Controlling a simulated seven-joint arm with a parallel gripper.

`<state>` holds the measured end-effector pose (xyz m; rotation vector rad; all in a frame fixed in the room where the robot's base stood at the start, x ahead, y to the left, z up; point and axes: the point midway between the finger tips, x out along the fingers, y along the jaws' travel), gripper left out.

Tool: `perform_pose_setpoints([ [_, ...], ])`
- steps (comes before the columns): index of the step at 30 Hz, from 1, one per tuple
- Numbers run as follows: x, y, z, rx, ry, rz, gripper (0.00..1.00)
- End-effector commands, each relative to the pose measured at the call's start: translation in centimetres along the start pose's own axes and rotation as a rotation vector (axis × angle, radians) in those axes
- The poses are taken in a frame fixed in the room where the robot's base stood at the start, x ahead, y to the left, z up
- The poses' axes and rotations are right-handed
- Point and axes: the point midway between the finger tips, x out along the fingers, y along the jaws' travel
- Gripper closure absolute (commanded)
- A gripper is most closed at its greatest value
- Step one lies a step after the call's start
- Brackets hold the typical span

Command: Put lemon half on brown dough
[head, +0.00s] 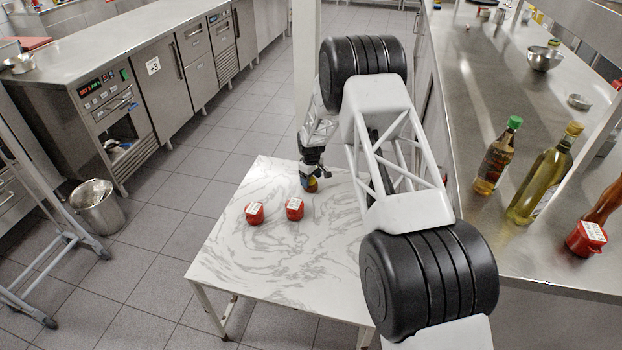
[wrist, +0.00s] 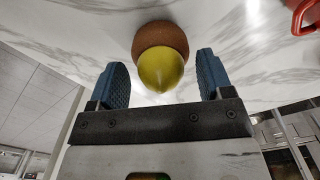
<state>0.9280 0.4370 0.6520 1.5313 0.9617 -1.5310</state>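A round brown dough (wrist: 158,35) rests on the white marbled table. A yellow lemon half (wrist: 160,72) is in front of it in the wrist view, covering part of it, and appears to sit on it. My gripper (wrist: 162,80) has its two blue fingers spread on either side of the lemon half, with a visible gap on each side. In the head view my gripper (head: 312,178) is low over the back of the table. The dough and lemon half are small there and partly hidden by the fingers.
The front of the table is clear.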

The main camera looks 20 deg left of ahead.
Motion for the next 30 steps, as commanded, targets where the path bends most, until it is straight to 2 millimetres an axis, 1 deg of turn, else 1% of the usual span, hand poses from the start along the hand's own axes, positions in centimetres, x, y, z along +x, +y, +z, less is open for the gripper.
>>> perform_pose_setpoints([
  [8, -0.1, 0.0, 0.0, 0.000, 0.000, 0.000, 0.27],
  [14, -1.1, 0.0, 0.0, 0.000, 0.001, 0.001, 0.27],
  [20, -3.1, 0.0, 0.0, 0.000, 0.001, 0.001, 0.27],
  [30, -8.1, 0.0, 0.0, 0.000, 0.000, 0.000, 0.27],
])
